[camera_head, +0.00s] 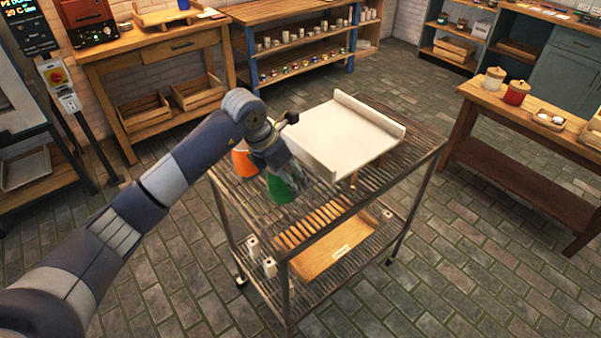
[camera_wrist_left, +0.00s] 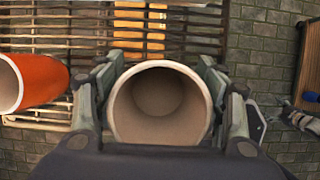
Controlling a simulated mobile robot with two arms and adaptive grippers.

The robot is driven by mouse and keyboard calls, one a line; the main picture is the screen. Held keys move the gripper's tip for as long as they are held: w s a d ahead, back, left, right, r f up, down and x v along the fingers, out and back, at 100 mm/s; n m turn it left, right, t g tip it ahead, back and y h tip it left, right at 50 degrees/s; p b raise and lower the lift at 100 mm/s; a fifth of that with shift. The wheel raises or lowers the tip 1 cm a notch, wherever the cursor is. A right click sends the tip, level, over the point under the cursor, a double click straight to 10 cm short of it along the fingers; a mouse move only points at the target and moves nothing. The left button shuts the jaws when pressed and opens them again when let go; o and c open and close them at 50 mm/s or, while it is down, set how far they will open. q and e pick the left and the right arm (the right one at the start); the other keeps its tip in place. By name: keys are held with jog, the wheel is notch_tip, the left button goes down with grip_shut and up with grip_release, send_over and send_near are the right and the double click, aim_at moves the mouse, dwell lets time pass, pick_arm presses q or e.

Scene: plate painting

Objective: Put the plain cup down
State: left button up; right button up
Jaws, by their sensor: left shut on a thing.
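My left gripper (camera_wrist_left: 160,92) is shut on a cup (camera_wrist_left: 158,105) with a round pale rim and a plain beige inside. Its outer wall is mostly hidden in the left wrist view. In the head view my left gripper (camera_head: 280,170) is over the near left part of the rack cart's slatted top (camera_head: 385,165), and a green surface, apparently the held cup's side (camera_head: 283,189), shows below it. I cannot tell whether the cup touches the slats. An orange cup (camera_head: 243,162) is beside it on the left, apart from it in the left wrist view (camera_wrist_left: 30,82). My right gripper is not seen.
A pale board with raised ends (camera_head: 345,135) covers the back right of the cart top. A wooden tray (camera_head: 335,250) is on the lower shelf. The front right slats are clear. A wooden table with jars (camera_head: 515,92) stands to the right.

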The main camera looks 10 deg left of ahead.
aim_at(289, 191)
pick_arm(q)
notch_tip(289, 191, down, 2)
jog(key=shift+f, duration=0.25)
notch_tip(289, 191, down, 3)
jog(key=shift+w+f+p, duration=0.1)
jog(key=shift+p, duration=0.4)
jog(key=o, duration=0.9)
jog(key=shift+f, duration=0.1)
jog(key=o, duration=0.4)
jog(key=shift+c, duration=0.2)
jog(key=shift+r, duration=0.2)
jog(key=shift+a+r, duration=0.1)
jog(key=shift+r, duration=0.2)
jog(key=b+v, duration=0.1)
jog(key=v, duration=0.4)
jog(key=b+v, duration=0.1)
jog(key=v, duration=0.4)
jog(key=shift+s+r, duration=0.2)
jog(key=shift+s, duration=0.1)
jog(key=shift+s+a+r, duration=0.1)
jog(key=shift+s+r, duration=0.05)
jog(key=shift+r, duration=0.2)
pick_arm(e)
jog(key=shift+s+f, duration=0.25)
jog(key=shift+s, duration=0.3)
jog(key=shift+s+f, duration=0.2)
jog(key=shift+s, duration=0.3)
